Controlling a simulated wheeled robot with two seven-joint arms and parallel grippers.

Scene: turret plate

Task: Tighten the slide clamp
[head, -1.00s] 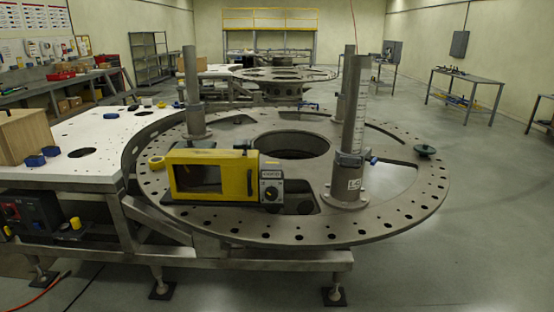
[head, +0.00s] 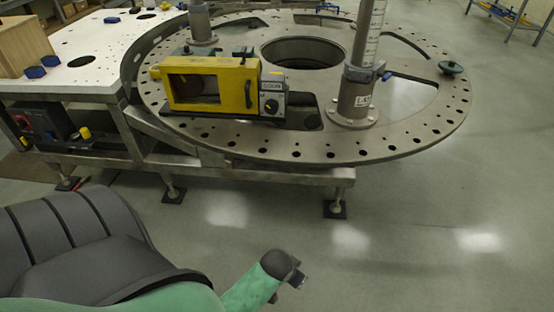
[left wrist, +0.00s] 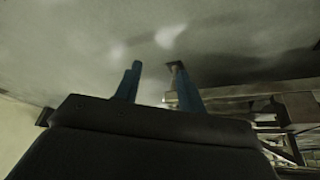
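The slide clamp looks like the grey collar (head: 360,74) around the right-hand upright post (head: 368,35) in the head view. A small blue lever or knob (head: 386,76) sticks out at its right side. I cannot tell how tight it is. My left arm comes in from the lower left, below and in front of the turret plate (head: 330,146), well apart from the clamp. In the left wrist view my left gripper (left wrist: 157,78) shows two blue fingers spread apart, with nothing between them. My right gripper is not in view.
A yellow box-like device (head: 213,85) sits on the plate left of the post. A second post (head: 201,22) stands behind it. A dark green knob (head: 451,68) is at the plate's right rim. The floor (head: 430,230) in front is clear.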

